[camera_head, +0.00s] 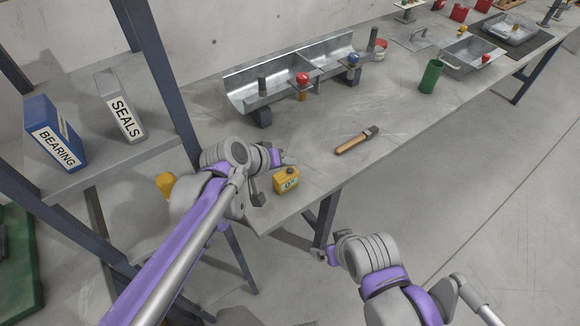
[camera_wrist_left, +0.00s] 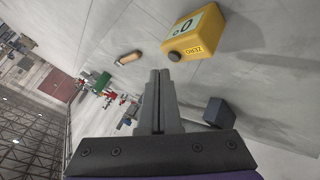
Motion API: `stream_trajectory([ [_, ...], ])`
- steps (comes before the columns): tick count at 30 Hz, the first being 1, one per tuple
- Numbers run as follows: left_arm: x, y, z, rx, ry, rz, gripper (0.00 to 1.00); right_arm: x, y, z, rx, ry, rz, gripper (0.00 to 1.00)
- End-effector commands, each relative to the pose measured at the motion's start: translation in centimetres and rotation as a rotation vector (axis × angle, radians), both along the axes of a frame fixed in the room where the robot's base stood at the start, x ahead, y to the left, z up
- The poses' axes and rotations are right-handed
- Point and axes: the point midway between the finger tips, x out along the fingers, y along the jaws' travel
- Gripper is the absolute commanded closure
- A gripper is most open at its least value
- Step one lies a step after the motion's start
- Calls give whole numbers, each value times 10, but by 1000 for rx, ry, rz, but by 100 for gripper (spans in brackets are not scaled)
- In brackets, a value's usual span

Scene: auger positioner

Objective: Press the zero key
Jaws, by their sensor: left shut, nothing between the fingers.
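The zero key is a dark round button (camera_wrist_left: 174,56) on the front face of a small yellow box (camera_wrist_left: 197,35), beside a label reading ZERO. The box has a pale display showing 0 on top. In the head view the yellow box (camera_head: 287,181) sits near the table's front left corner. My left gripper (camera_head: 288,160) is just above and behind the box in that view. In the left wrist view its fingers (camera_wrist_left: 160,73) are shut and empty, with tips close below the key in the picture; contact is not visible. My right gripper (camera_head: 320,255) is off the table's front edge, its jaws unclear.
A small dark block (camera_wrist_left: 220,112) is near the box. A wooden-handled brush (camera_head: 356,140) lies on the table (camera_head: 330,190). A metal trough (camera_head: 290,75) stands behind, a green cylinder (camera_head: 431,76) to the right. A shelf with BEARING (camera_head: 54,133) and SEALS (camera_head: 120,107) binders is left.

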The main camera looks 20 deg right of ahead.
Motion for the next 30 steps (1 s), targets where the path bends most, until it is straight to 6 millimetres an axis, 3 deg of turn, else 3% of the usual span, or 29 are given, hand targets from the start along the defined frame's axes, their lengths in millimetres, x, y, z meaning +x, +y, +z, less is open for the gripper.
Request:
stream_trajectory([
  [8, 0, 0, 6, 0, 0, 0, 100, 1, 0, 5, 0, -2, 0, 0],
  [24, 1, 0, 59, 0, -2, -1, 100, 12, 0, 47, 0, -23, 0, 0],
  [30, 0, 0, 60, 0, 0, 0, 100, 12, 0, 48, 0, -23, 0, 0],
])
